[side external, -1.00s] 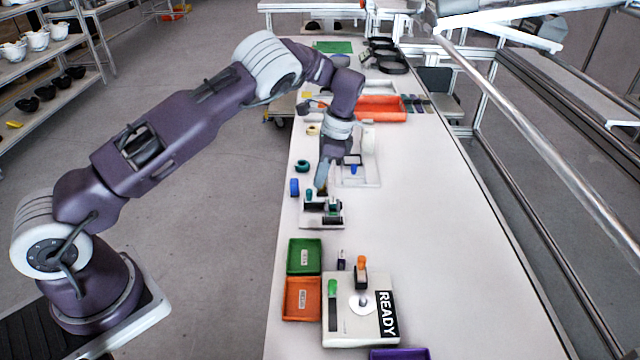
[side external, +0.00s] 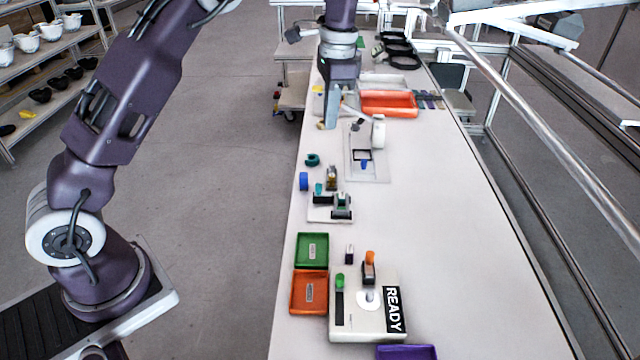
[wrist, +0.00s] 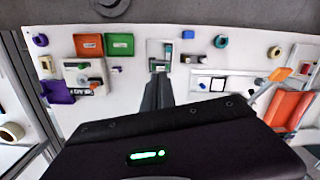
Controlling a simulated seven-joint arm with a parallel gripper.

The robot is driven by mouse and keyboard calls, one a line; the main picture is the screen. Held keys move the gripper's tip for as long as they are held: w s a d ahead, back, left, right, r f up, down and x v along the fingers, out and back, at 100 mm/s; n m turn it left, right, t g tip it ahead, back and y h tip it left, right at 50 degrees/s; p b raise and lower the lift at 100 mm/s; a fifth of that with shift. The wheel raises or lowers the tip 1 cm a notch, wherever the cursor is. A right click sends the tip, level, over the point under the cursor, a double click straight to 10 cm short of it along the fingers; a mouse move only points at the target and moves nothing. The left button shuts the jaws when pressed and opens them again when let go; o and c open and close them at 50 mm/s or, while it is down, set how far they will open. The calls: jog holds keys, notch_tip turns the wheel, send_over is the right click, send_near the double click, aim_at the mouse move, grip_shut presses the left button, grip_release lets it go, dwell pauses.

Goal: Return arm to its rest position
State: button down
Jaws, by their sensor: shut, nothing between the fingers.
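My gripper (side external: 331,122) is shut and empty. In the side external view it points down above the far part of the white table (side external: 440,230), with the arm raised. In the wrist view the shut fingers (wrist: 158,92) point away over the table, toward the small fixture (wrist: 160,58). That fixture also shows in the side external view (side external: 331,207), well nearer the camera than the gripper. Nothing hangs from the fingers.
A white stand (side external: 366,165) and an orange tray (side external: 389,104) are near my gripper. A green bin (side external: 312,250), an orange bin (side external: 309,292) and a READY-marked station (side external: 368,312) stand at the near end. The table's right side is clear.

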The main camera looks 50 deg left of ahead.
jog(key=s+d+r+n+t+h, duration=0.2)
jog(key=s+d+r+n+t, duration=0.15)
jog(key=s+r, duration=1)
jog(key=s+d+f+n+t, duration=0.1)
jog(key=s+f, duration=0.1)
jog(key=s, duration=0.7)
jog(key=s+d+f+n+t+y, duration=0.1)
jog(key=s+d+f, duration=0.1)
jog(key=s, duration=0.8)
jog(key=shift+f+n+t, duration=0.35)
jog(key=shift+f, duration=0.25)
jog(key=shift+s+d, duration=0.1)
